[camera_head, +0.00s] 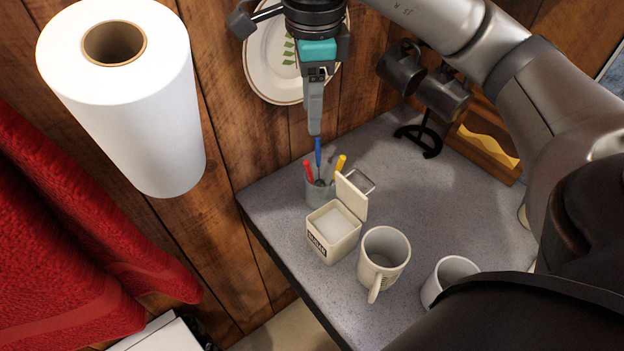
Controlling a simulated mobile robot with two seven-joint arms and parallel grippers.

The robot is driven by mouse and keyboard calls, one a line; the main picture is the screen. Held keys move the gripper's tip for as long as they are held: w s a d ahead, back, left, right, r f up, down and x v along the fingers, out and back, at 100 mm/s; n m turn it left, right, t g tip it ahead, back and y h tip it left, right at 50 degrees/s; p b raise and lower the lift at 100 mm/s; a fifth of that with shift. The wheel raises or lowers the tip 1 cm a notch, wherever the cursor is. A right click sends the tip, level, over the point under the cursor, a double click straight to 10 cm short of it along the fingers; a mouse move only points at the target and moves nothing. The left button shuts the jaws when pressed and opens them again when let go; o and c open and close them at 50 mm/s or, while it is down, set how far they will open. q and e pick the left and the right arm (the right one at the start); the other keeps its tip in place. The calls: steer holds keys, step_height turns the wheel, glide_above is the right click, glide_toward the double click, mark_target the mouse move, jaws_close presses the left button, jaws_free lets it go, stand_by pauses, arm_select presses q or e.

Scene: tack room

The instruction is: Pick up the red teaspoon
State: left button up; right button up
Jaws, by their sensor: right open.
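The red teaspoon (308,171) stands in a small grey-green holder (316,192) on the counter, with only its red handle showing clearly. A blue-handled utensil (318,152) and a yellow-handled one (341,162) stand in the same holder. My right gripper (316,130) is open and points down just above the holder. It is seen edge-on, so its fingers overlap. Its tips are by the top of the blue handle, up and slightly right of the red handle. I cannot tell whether they touch the blue handle. My left gripper is not in view.
An open sugar box (333,232) stands in front of the holder, its lid (351,196) raised. Two mugs (383,258) (449,277) stand to the right. Dark mugs (443,93) hang on a rack behind. A paper roll (140,110) is at upper left.

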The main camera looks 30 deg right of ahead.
steer(key=f, duration=0.2)
steer(key=b, duration=0.2)
glide_above(309, 170)
step_height(309, 170, down, 7)
steer(key=shift+d+f, duration=0.2)
steer(key=shift+f, duration=0.35)
steer(key=shift+w+f+p, duration=0.15)
steer(key=shift+f+p, duration=0.05)
steer(key=shift+f, duration=1.2)
steer(key=shift+w+f+p, duration=0.15)
steer(key=shift+f+p, duration=0.05)
steer(key=shift+f, duration=1.2)
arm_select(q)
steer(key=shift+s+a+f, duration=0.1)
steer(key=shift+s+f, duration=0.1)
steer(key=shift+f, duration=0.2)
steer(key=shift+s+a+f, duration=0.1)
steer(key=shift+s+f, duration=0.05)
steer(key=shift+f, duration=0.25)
arm_select(e)
jaws_close()
